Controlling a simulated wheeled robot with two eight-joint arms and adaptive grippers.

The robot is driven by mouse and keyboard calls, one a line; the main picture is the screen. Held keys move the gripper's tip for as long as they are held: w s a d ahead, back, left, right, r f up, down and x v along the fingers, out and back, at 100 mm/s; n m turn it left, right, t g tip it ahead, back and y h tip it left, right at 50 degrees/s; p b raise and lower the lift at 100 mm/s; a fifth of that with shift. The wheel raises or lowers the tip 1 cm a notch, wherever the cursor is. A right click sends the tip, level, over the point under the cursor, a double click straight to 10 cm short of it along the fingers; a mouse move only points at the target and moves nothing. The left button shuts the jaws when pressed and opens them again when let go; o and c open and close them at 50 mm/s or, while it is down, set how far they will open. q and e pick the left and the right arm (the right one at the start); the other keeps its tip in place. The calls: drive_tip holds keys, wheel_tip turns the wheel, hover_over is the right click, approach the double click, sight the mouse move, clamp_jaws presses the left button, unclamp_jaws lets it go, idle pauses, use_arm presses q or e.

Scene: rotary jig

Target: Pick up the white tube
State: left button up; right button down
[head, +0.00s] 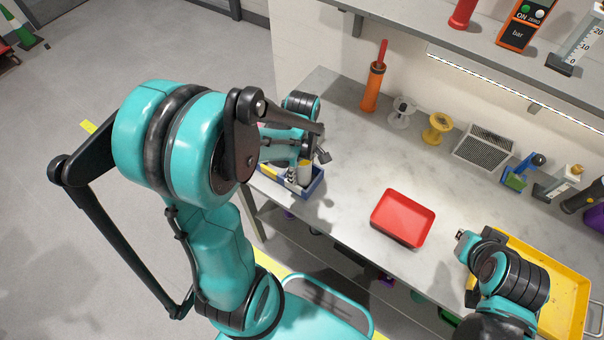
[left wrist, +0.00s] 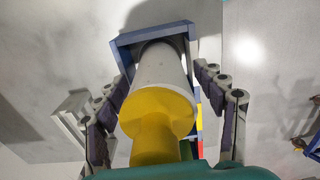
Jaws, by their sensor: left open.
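The white tube (left wrist: 158,75) is in the middle of the left wrist view, with a yellow round end toward the camera and its far end at a blue holder (left wrist: 180,30). In the head view a pale cylinder (head: 305,172), apparently this tube, stands in a blue box (head: 312,188) at the left of the bench. My left gripper (head: 316,150) is at the box; in its wrist view the open fingers (left wrist: 160,85) are on either side of the tube, with gaps visible. My right gripper (head: 464,238) is over the right of the bench; its jaws are unclear.
A red tray (head: 403,218) lies mid-bench, and a yellow tray (head: 566,290) lies at the right, partly behind my right arm. An orange tool (head: 373,88), white spool (head: 401,113) and yellow spool (head: 438,128) stand at the back. Bench between box and red tray is clear.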

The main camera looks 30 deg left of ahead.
use_arm(q)
drive_tip(key=c, duration=1.4)
drive_tip(key=shift+o, duration=0.2)
drive_tip(key=shift+r, duration=0.1)
